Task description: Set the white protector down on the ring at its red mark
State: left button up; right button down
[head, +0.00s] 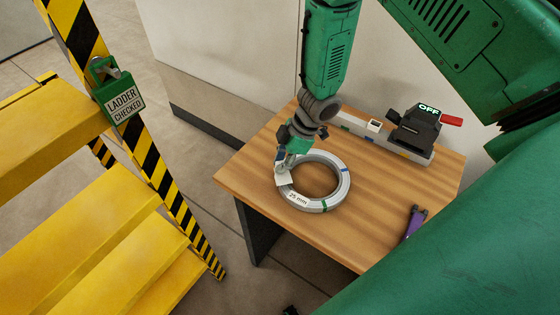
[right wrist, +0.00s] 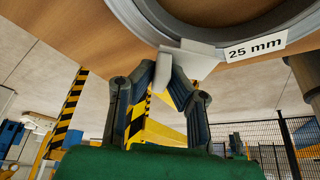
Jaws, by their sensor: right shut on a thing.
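The grey coil ring (head: 339,196) lies flat on the wooden table, with a "25 mm" label, a green mark at its front and a blue mark at its right. My right gripper (head: 284,164) is over the ring's left side, shut on the white protector (head: 284,178). In the right wrist view the protector (right wrist: 175,64) is an angled white piece at the fingertips (right wrist: 172,84), against the ring's edge (right wrist: 205,45); I cannot tell whether it rests on the ring. No red mark shows on the ring. My left gripper is not in view.
A purple-handled tool (head: 414,222) lies at the right. A yellow ladder (head: 110,210) stands left of the table (head: 260,210). The table's front is clear.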

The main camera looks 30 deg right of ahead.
jog(key=shift+f+b, duration=0.5)
jog(key=shift+f, duration=0.5)
jog(key=c, duration=1.5)
grip_release()
jog(key=shift+r, duration=0.1)
jog(key=v, duration=1.2)
jog(key=shift+a, duration=0.1)
